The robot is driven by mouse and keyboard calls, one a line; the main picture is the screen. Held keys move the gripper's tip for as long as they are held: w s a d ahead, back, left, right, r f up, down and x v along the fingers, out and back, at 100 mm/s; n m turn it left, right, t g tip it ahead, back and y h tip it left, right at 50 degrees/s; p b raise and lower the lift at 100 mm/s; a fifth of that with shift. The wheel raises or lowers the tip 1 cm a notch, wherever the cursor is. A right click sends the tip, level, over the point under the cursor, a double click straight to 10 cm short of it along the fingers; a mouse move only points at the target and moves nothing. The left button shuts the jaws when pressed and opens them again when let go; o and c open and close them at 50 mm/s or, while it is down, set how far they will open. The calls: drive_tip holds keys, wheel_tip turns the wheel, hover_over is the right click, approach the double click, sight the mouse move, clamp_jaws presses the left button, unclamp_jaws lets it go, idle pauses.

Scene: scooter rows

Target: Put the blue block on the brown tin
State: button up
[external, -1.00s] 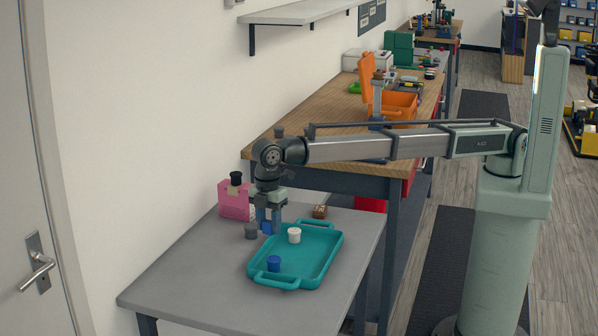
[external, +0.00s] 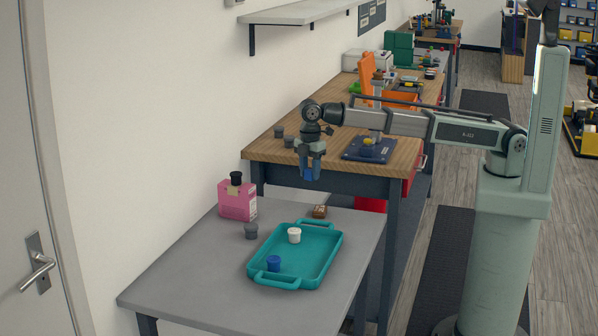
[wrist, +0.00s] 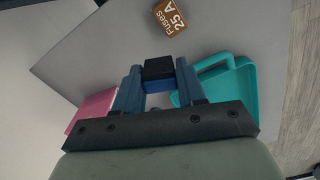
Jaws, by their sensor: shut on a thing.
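My gripper (external: 310,175) is shut on the blue block (wrist: 158,86), which shows between the two fingers in the wrist view with a dark upper face. My gripper hangs in the air well above the grey table, near the wooden bench's front edge in the external view. There the block is hard to tell from the bluish fingers. The brown tin (external: 320,211) is a small box on the grey table behind the teal tray. In the wrist view the brown tin (wrist: 169,17) shows a "Fuses 25 A" label, beyond the fingertips and apart from the block.
The teal tray (external: 322,262) holds a white cup (external: 294,235) and a blue cup (external: 273,264). A grey cup (external: 251,231) and a pink container (external: 237,202) stand to its left. The wooden bench (external: 345,174) rises behind the tin. The table's front left is clear.

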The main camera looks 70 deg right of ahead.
sight(320, 208)
drive_tip(key=shift+s+d+f+n, duration=0.3)
drive_tip(key=shift+s+f+n, duration=0.3)
drive_tip(key=shift+f, duration=1.15)
drive_tip(key=shift+s+d+f+n, duration=0.3)
drive_tip(key=shift+s+f+n, duration=0.25)
drive_tip(key=shift+f, duration=1.2)
drive_tip(key=shift+s+d+f+n, duration=0.35)
drive_tip(key=shift+f+n, duration=0.4)
drive_tip(key=shift+f, duration=1)
drive_tip(key=shift+f, duration=0.15)
drive_tip(key=o, duration=1)
drive_tip(key=shift+o, duration=0.2)
wheel_tip(320, 208, up, 12)
drive_tip(key=shift+a, duration=0.1)
